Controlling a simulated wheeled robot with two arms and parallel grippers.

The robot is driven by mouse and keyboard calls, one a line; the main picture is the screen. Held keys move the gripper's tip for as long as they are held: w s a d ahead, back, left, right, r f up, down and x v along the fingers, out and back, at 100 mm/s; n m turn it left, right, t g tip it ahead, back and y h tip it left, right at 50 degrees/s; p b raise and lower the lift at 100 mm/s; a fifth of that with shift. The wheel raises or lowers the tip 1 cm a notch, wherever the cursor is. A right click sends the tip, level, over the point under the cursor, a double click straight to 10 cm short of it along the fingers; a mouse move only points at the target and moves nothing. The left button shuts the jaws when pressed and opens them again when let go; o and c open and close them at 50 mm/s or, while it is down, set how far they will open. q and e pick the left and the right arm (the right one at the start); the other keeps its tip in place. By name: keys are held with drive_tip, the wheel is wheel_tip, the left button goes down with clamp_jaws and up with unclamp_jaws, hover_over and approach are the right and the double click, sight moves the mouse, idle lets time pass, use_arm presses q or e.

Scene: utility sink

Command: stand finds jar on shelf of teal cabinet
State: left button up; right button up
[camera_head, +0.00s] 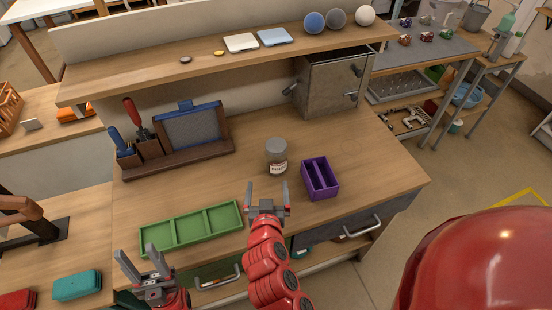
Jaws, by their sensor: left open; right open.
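A small grey-lidded jar (276,155) with a pale label stands upright on the wooden worktop (355,170). My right gripper (267,190) is open and empty, in front of the jar and apart from it in the picture. My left gripper (139,256) is open and empty at the lower left, by the front edge of the green tray. I cannot make out a teal cabinet. A small grey cabinet (328,90) with handles stands at the back right of the worktop, under the long raised shelf (150,75); its inside is hidden.
A green compartment tray (190,229) and a purple divided box (320,178) sit near the front edge. A dark wooden organizer (178,158) with tools stands at the back left. Balls (314,21) and small trays (272,37) lie on the raised shelf. The right worktop is clear.

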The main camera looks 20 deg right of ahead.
drive_tip(key=d, duration=0.1)
drive_tip(key=b, duration=0.8)
approach(276, 164)
drive_tip(key=w+f, duration=0.1)
drive_tip(key=w, duration=0.2)
drive_tip(key=shift+d+f+m+g+h, duration=0.15)
drive_tip(key=shift+f+m+g+h, duration=0.25)
drive_tip(key=w+p, duration=0.1)
drive_tip(key=w, duration=0.1)
drive_tip(key=w+d+p, duration=0.1)
drive_tip(key=shift+w+d+f, duration=0.2)
drive_tip(key=shift+w+d, duration=0.05)
drive_tip(key=shift+w, duration=0.15)
drive_tip(key=shift+w+d+f, duration=0.15)
drive_tip(key=shift+w+f, duration=0.15)
drive_tip(key=shift+w, duration=0.35)
drive_tip(key=shift+w+d+f+p, duration=0.25)
drive_tip(key=shift+w+p, duration=0.2)
drive_tip(key=shift+p, duration=0.2)
drive_tip(key=p+x, duration=0.1)
drive_tip(key=x, duration=0.2)
drive_tip(key=shift+f, duration=0.15)
drive_tip(key=shift+w+d+f, duration=0.1)
drive_tip(key=shift+w+f, duration=0.1)
drive_tip(key=shift+w, duration=0.2)
clamp_jaws()
